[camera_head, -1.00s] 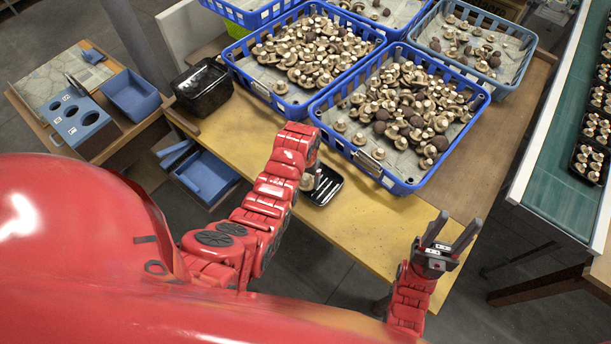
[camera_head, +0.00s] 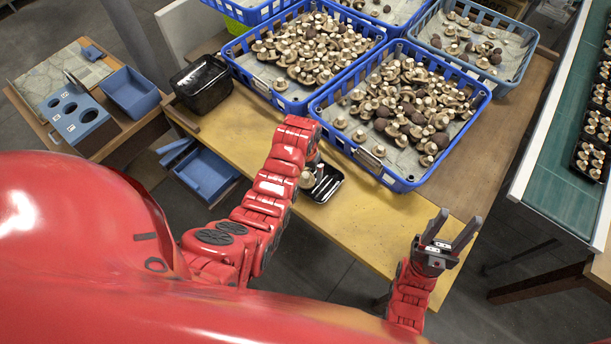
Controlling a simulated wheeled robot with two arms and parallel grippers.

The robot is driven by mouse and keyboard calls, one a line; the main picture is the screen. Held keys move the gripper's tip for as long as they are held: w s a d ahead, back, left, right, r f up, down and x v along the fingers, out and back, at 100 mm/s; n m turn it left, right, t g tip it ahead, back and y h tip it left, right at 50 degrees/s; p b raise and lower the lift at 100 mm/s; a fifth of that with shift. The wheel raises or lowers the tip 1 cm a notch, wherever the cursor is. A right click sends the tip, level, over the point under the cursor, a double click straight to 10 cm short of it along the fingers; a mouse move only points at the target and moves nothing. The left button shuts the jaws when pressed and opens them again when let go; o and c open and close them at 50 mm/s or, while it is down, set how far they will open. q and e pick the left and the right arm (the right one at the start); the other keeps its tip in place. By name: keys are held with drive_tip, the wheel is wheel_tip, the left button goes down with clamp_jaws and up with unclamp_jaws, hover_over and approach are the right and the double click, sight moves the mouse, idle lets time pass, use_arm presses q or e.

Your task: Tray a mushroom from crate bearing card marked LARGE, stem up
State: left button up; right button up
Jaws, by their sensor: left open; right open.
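A small black tray (camera_head: 327,194) lies on the yellow table at its front middle. A pale mushroom (camera_head: 307,179) shows at the tray's left side, beside my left gripper (camera_head: 316,174). That gripper points down over the tray and is open; its fingers are mostly hidden by my wrist, and whether they touch the mushroom cannot be told. My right gripper (camera_head: 449,229) is open and empty in front of the table's right part. Two blue crates of mushrooms stand behind the tray, a left one (camera_head: 262,90) and a right one (camera_head: 397,184). I cannot read their cards.
A stack of black trays (camera_head: 203,86) stands left of the crates. A grey-blue crate (camera_head: 512,87) with fewer mushrooms is at the back right. A green conveyor (camera_head: 560,170) with filled trays runs along the right. The yellow table is clear right of the small tray.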

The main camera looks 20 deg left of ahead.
use_arm(q)
wheel_tip(320, 180, up, 4)
drive_tip(key=shift+f+b, duration=0.1)
drive_tip(key=shift+b, duration=0.7)
wheel_tip(320, 180, up, 12)
drive_tip(key=p, duration=1)
drive_tip(key=shift+p, duration=0.4)
